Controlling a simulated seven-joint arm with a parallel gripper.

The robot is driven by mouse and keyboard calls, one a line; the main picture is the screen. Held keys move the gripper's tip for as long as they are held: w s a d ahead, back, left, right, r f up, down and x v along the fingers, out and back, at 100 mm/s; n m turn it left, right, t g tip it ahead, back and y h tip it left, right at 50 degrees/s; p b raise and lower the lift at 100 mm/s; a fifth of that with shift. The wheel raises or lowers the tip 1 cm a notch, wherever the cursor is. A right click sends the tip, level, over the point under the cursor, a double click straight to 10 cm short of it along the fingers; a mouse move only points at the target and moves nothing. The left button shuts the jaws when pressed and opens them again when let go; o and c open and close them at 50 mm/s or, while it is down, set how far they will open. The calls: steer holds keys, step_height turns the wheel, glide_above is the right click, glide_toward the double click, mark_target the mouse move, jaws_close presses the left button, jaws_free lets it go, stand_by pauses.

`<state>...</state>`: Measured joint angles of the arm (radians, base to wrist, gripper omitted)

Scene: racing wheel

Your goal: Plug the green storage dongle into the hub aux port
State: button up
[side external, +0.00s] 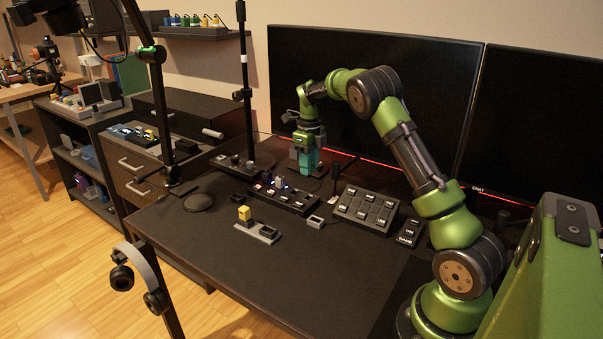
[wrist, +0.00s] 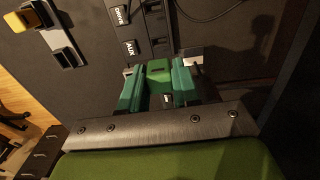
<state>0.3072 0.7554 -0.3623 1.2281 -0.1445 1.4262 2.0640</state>
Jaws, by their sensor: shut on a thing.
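My gripper (side external: 306,170) is above the rear of the desk, in front of the monitor, with its teal fingers pointing down. In the wrist view, my gripper (wrist: 158,86) is shut on the green storage dongle (wrist: 158,70), which sits between the two fingers. The dongle's lower end is hidden. The black hub (side external: 285,196) lies on the desk, forward and left of my gripper in the side view, with small plugs and lights on it. The wrist view shows labels reading DRIVE and AUX beside the hub (wrist: 155,27), just beyond the dongle. I cannot make out the aux opening.
A grey holder (side external: 265,236) with a yellow dongle (side external: 244,212) stands in front of the hub. A black pole (side external: 246,90) rises left of my gripper. The front desk is clear.

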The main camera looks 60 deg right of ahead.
steer(key=shift+f, duration=0.1)
steer(key=shift+f, duration=2.8)
steer(key=shift+f, duration=1.35)
steer(key=o, duration=1.1)
step_height(320, 180, up, 17)
steer(key=shift+f, duration=0.1)
